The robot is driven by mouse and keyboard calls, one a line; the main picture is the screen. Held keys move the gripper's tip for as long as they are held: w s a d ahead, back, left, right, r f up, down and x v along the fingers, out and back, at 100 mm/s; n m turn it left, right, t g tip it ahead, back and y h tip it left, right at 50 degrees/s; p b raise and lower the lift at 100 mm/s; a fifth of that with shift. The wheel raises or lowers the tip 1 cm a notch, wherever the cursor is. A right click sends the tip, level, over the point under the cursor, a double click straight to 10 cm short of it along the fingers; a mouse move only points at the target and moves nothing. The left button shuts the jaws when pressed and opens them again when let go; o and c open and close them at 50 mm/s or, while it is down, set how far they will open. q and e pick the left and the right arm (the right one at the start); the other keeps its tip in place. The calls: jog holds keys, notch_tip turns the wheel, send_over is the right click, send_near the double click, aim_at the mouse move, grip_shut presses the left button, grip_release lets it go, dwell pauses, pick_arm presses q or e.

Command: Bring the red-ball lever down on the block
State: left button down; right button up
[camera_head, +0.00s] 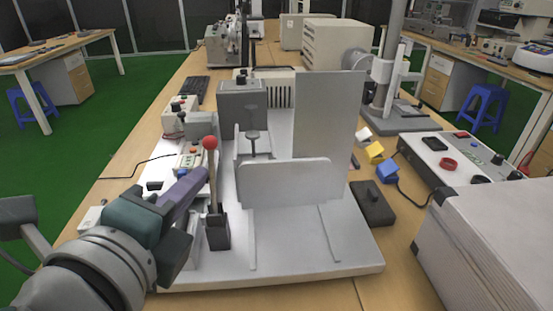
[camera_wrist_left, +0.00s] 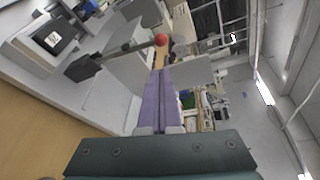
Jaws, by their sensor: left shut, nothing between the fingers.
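The red-ball lever stands nearly upright, with its red ball (camera_head: 210,143) on top of a thin brown rod. The rod's foot sits in a dark block (camera_head: 217,232) on the white base plate. My left gripper (camera_head: 203,173) is shut, its purple fingers together and empty. Its tips are just left of the rod, a little below the ball; I cannot tell whether they touch it. In the left wrist view the red ball (camera_wrist_left: 161,39) is just beyond the shut fingertips (camera_wrist_left: 161,72), and the dark block (camera_wrist_left: 84,66) lies to the left. My right gripper is out of view.
A white base plate (camera_head: 300,255) carries upright panels (camera_head: 285,183) right of the lever. A large grey case (camera_head: 495,235) stands at front right.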

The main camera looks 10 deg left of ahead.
pick_arm(q)
jog(key=d+f+m, duration=0.1)
jog(key=d+f+m+h+b, duration=0.1)
jog(key=shift+d, duration=0.3)
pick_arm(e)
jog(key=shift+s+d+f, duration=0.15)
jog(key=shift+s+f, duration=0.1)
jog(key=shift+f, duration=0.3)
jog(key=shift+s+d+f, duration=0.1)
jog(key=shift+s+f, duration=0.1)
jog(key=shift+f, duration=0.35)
pick_arm(q)
jog(key=p, duration=0.1)
send_over(212, 181)
jog(key=s+d, duration=0.1)
jog(key=d, duration=0.2)
jog(key=shift+s+a, duration=0.2)
jog(key=shift+a, duration=0.05)
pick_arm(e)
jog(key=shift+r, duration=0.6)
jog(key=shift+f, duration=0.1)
